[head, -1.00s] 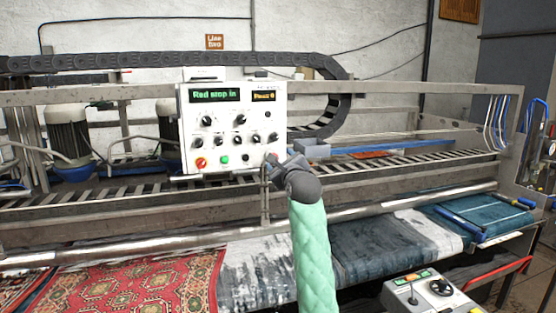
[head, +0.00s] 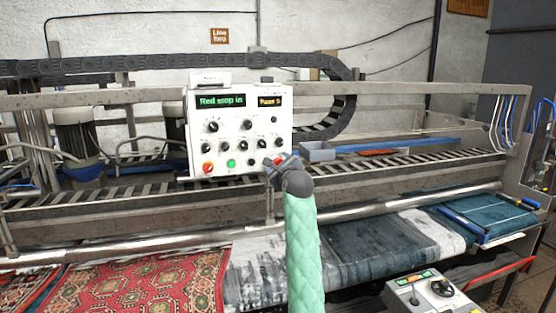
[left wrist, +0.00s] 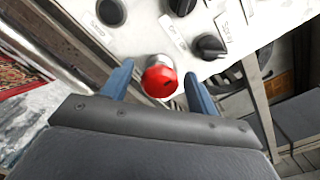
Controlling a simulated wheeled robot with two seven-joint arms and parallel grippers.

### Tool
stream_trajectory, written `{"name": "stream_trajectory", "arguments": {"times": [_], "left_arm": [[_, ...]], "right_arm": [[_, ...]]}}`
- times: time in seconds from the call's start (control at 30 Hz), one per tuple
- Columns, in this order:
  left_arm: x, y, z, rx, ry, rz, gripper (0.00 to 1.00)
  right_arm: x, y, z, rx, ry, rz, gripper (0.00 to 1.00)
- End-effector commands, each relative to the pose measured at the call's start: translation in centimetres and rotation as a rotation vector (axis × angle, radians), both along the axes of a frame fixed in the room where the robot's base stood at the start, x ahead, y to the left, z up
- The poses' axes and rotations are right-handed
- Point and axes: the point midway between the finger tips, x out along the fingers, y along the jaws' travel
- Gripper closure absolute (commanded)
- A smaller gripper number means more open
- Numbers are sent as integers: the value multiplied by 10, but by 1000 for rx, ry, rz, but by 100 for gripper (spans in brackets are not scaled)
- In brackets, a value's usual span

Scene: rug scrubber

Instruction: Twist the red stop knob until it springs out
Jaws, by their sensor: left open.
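The white control panel (head: 236,130) carries several black knobs, and its green display (head: 220,101) reads "Red stop in". In the left wrist view, a red knob (left wrist: 159,80) on a pale metal collar sits between the two blue fingers of my left gripper (left wrist: 158,74). The fingers are open, with a gap on both sides of it. In the head view, my left gripper (head: 278,164) is at the panel's lower right corner and mostly hides this knob. Another red button (head: 208,168) shows at the panel's lower left, beside a green one (head: 231,163). My right gripper is out of view.
A metal rail and slatted bed (head: 420,158) run behind and beside the panel. A grey bin (head: 318,151) stands right of the gripper. Below lie a red patterned rug (head: 150,280) and a smaller control box (head: 432,292) at the lower right.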

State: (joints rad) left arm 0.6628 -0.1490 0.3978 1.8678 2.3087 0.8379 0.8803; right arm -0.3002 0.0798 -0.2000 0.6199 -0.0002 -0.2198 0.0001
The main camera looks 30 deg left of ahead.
Motion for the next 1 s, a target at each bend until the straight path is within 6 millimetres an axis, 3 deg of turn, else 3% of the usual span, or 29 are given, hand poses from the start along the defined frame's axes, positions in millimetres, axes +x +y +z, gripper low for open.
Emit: {"name": "stream_trajectory", "arguments": {"times": [0.33,0.57,0.6,1.0], "left_arm": [[2,3,-1,0,0,0,41],[2,3,-1,0,0,0,84],[2,3,0,0,0,0,86],[2,3,-2,62,69,0,86]], "right_arm": [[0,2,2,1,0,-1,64],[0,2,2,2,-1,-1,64],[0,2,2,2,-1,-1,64],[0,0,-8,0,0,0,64]]}}
